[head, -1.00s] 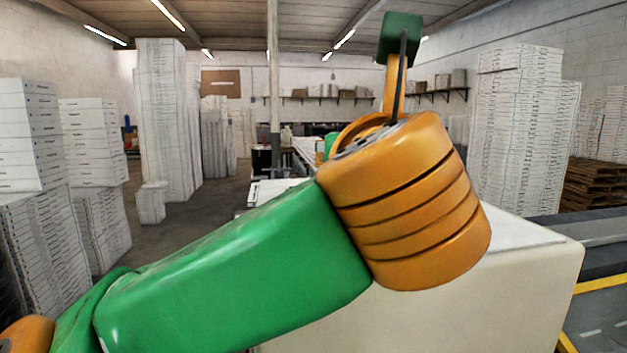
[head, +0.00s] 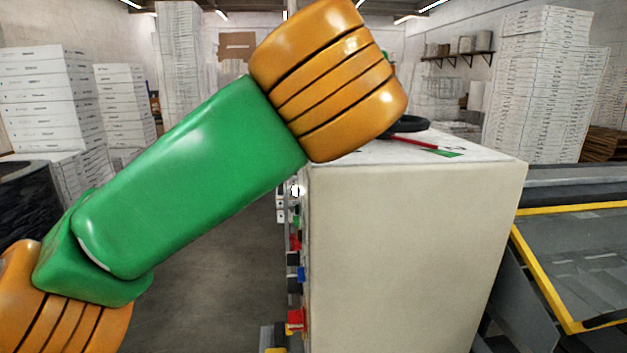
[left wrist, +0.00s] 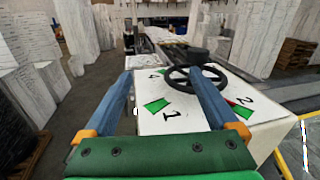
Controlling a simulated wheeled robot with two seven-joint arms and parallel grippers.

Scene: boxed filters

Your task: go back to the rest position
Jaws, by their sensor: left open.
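My left arm (head: 190,180), green with orange joints, comes in from the left of the head view and slants up across the middle. Its gripper is not visible there. In the left wrist view my left gripper (left wrist: 159,76) shows two blue fingers spread wide apart, with nothing held between them. Beyond and below the fingers is the top of a pale cabinet (head: 410,240), with a black handwheel (left wrist: 196,78) on it. My right gripper is in neither view.
The cabinet top bears green marks with numbers and a red item (head: 412,140). Stacks of white boxes (head: 45,100) stand at the left and more (head: 545,90) at the right. A yellow-edged frame (head: 570,265) is right of the cabinet. Open floor (head: 225,280) lies left of it.

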